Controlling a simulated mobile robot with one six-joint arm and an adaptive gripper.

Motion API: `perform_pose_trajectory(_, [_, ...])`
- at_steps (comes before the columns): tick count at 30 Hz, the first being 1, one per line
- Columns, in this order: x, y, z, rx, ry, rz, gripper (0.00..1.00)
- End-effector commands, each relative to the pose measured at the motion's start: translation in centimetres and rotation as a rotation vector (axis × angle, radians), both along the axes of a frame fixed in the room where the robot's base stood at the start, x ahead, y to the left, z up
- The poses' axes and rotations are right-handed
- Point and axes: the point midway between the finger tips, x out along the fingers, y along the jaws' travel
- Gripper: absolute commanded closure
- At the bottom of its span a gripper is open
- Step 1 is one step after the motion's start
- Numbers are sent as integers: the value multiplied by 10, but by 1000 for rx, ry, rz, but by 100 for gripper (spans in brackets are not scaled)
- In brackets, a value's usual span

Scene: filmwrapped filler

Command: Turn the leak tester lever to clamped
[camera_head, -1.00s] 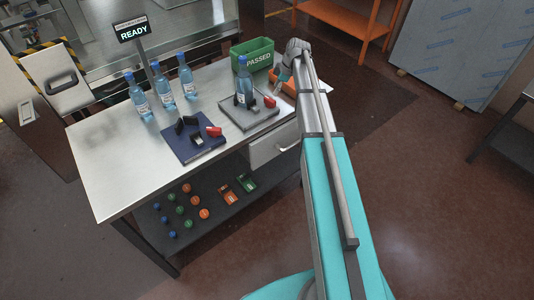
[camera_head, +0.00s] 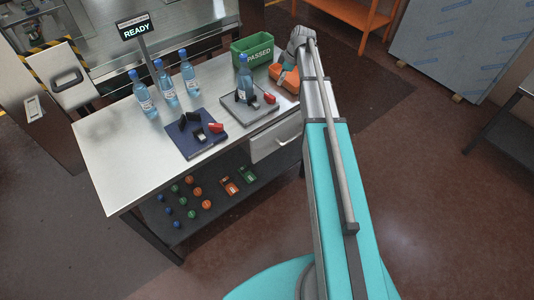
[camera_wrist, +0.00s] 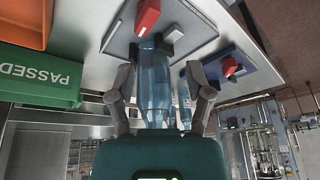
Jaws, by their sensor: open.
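A grey plate fixture (camera_head: 262,112) on the steel table holds an upright blue bottle (camera_head: 245,82) in dark jaws, with a red lever (camera_head: 270,98) at its right. A dark blue plate fixture (camera_head: 188,145) with black blocks and its own red lever (camera_head: 216,127) sits nearer, without a bottle. I cannot tell which is the leak tester. In the wrist view, which looks upside down, my gripper (camera_wrist: 164,88) is open. The bottle (camera_wrist: 156,85) shows between its fingers, apparently beyond them; the grey fixture's red lever (camera_wrist: 148,16) is at top. The head view mostly hides my fingers.
A green PASSED bin (camera_head: 252,52) stands behind the grey fixture, beside an orange bin (camera_head: 287,80) close to my wrist. Several bottles (camera_head: 166,85) stand behind the blue fixture, near a READY sign (camera_head: 135,29). The table's left front (camera_head: 120,165) is clear.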

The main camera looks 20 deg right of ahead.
Motion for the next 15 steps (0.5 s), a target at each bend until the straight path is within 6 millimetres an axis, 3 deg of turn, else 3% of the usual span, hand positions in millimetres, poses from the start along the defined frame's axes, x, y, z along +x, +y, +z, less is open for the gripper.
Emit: perform_pose_trajectory(15, [-56,42,-29,-39,111,-206,34])
